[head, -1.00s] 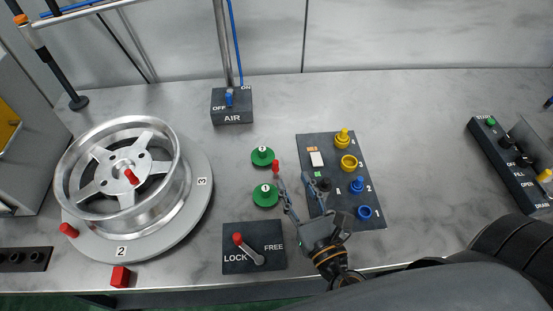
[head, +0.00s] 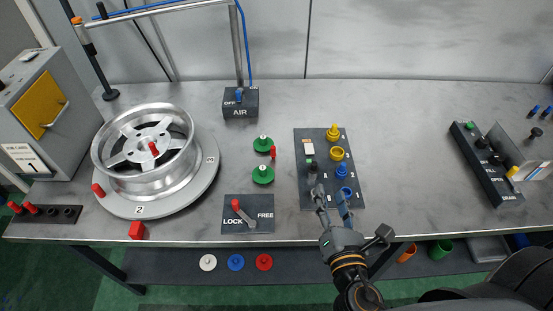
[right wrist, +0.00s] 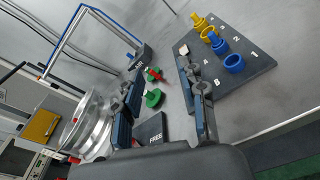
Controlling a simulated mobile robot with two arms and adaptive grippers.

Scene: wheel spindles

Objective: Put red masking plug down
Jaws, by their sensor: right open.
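The red masking plug (head: 273,153) stands on the bench beside the two green knobbed discs, the far one (head: 262,144) and the near one (head: 263,175). It also shows small in the right wrist view (right wrist: 155,74), beyond the fingers. My right gripper (head: 330,190) is open and empty, over the front part of the dark numbered panel (head: 302,190), to the right of and nearer than the plug. It is clear of the plug. My left gripper is not in view.
A silver wheel (head: 145,180) sits on a grey turntable (head: 207,185) at left, with red plugs on them. A LOCK/FREE lever box (head: 262,227) is at the front. Yellow and blue fittings (head: 341,172) stand on the panel.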

